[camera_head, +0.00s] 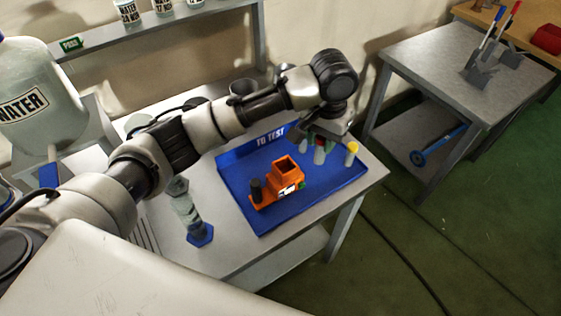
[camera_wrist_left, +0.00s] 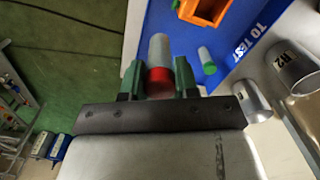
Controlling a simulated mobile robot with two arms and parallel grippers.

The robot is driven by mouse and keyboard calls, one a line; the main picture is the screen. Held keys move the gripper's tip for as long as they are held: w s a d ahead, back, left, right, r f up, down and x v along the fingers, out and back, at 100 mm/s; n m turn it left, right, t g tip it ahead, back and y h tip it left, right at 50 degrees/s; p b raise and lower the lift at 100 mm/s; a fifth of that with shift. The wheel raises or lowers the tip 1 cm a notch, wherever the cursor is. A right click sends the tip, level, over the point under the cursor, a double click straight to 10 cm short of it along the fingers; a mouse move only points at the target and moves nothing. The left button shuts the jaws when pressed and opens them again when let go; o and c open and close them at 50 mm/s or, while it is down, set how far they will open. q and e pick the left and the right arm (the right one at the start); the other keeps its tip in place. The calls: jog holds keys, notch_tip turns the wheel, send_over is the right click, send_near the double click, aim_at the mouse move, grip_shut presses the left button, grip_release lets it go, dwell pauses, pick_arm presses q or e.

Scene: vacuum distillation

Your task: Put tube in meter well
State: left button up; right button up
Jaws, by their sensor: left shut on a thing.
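The orange meter (camera_head: 290,181) with a square open well (camera_head: 287,163) stands on the blue TO TEST tray (camera_head: 236,170). Part of it shows at the top of the left wrist view (camera_wrist_left: 205,10). My left gripper (camera_head: 320,143) is over the far right part of the tray, to the right of the meter. In the left wrist view its green fingers (camera_wrist_left: 158,82) are shut on a grey tube with a red cap (camera_wrist_left: 159,50). The tube is apart from the meter. A green-capped tube (camera_wrist_left: 207,60) is beside it. A yellow-capped tube (camera_head: 351,153) stands near the tray's right edge. My right gripper is out of view.
A tall clear cylinder on a blue hexagonal foot (camera_head: 200,236) stands left of the tray. Metal cups, one marked R2 (camera_wrist_left: 296,68), are near the tray. A large water bottle (camera_head: 35,95) is at the left. A second grey table (camera_head: 430,65) is at the right.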

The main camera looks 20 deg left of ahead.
pick_arm(q)
jog(key=a+f+p, duration=0.3)
jog(key=a+f, duration=0.5)
jog(key=shift+s+f, duration=0.1)
jog(key=shift+s, duration=0.1)
jog(key=shift+a+f, duration=0.1)
jog(key=shift+f, duration=0.15)
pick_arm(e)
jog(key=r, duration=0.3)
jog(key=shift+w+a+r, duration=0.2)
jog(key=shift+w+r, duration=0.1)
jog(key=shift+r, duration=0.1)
pick_arm(q)
jog(key=shift+f, duration=0.15)
jog(key=o, duration=0.9)
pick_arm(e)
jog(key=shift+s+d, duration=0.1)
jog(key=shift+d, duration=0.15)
